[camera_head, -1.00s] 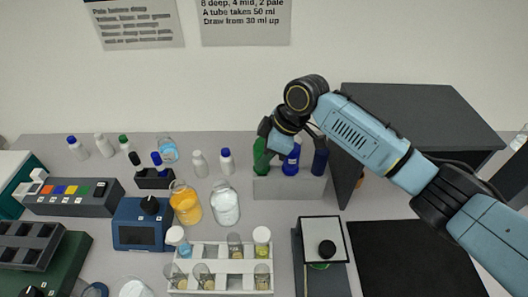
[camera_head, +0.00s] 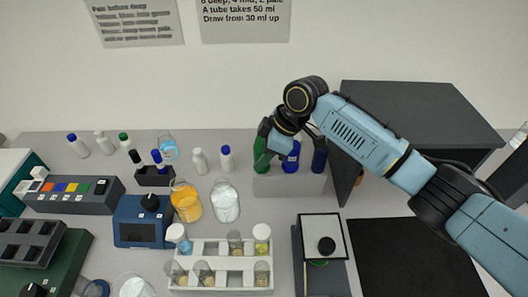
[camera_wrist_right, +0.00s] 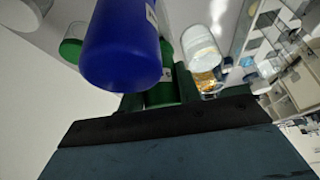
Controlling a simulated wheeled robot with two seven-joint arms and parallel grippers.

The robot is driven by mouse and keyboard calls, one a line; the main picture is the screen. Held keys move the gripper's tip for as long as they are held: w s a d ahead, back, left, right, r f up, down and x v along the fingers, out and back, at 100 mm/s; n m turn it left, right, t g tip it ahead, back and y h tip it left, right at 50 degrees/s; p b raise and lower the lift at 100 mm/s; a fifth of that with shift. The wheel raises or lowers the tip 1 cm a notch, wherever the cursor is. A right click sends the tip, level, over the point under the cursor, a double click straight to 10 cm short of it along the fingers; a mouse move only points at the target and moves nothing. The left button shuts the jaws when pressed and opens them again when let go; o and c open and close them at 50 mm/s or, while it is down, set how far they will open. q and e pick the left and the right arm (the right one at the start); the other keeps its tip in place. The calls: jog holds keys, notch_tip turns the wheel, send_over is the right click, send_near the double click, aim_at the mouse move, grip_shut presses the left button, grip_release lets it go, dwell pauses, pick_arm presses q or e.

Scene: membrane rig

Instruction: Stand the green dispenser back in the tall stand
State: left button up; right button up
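The green dispenser (camera_head: 261,154) is upright at the left end of the tall stand (camera_head: 289,187), a pale grey block. I cannot tell how deep its base sits there. My right gripper (camera_head: 265,137) is at the dispenser's upper part, covering its top. In the right wrist view the green dispenser (camera_wrist_right: 162,93) shows between the dark fingers, which look shut on it. A blue dispenser (camera_head: 290,160) and a navy one (camera_head: 320,156) stand upright to its right. The blue one looms close in the right wrist view (camera_wrist_right: 122,48). My left gripper is out of view.
A dark raised cabinet (camera_head: 415,115) stands right of the stand, below my right arm. White bottles (camera_head: 226,160), an orange jar (camera_head: 186,202) and a clear jar (camera_head: 225,204) are to the left. A white tube rack (camera_head: 222,277) is in front. A black mat (camera_head: 415,260) lies clear at right.

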jog(key=o, duration=0.5)
jog(key=v, duration=1.3)
jog(key=shift+d+r, duration=0.1)
jog(key=shift+r, duration=0.1)
